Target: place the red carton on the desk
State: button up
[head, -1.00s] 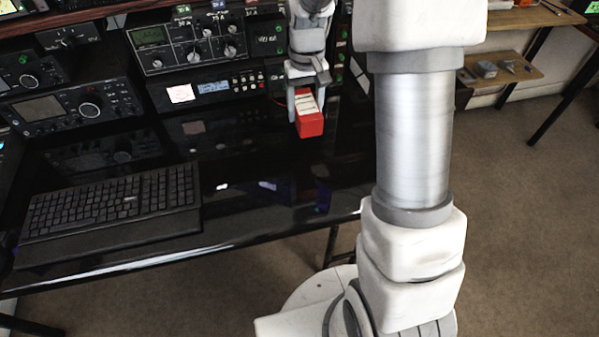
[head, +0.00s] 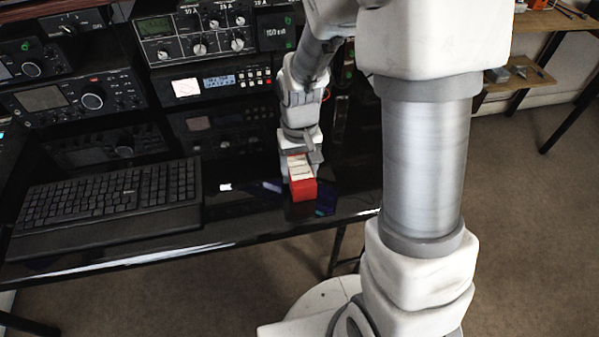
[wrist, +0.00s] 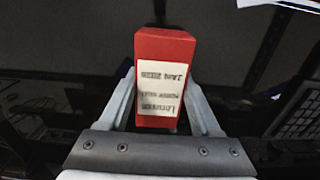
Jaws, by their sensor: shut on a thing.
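The red carton (head: 302,188) has a pale label and is held in my gripper (head: 300,170), over the glossy black desk (head: 240,215) to the right of the keyboard. In the wrist view the carton (wrist: 165,60) stands out between the two fingers of my gripper (wrist: 165,105), with its printed label facing the camera. The carton is low over the desk, near its front part. I cannot tell whether it touches the surface.
A black keyboard (head: 105,200) lies on the desk to the left. Radio sets (head: 75,97) and a stacked unit with a display (head: 215,82) stand along the back. The desk around the carton is bare, and its front edge (head: 180,250) is close.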

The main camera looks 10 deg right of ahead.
aim_at(300, 167)
jog(key=shift+f, duration=0.2)
jog(key=o, duration=1.5)
jog(key=shift+r, duration=0.15)
notch_tip(300, 167, up, 12)
jog(key=r+p, duration=0.1)
jog(key=p, duration=0.3)
jog(key=s+d+r+t, duration=0.1)
jog(key=s+r+t, duration=0.1)
jog(key=s+r, duration=0.2)
jog(key=s+d+r+t, duration=0.1)
jog(key=s+r, duration=0.3)
jog(key=s, duration=0.1)
jog(key=s+d+r+t, duration=0.1)
jog(key=s+r+t, duration=0.1)
jog(key=s+r, duration=0.2)
jog(key=shift+s+r+t, duration=0.25)
jog(key=shift+s+t, duration=0.05)
jog(key=shift+s, duration=0.15)
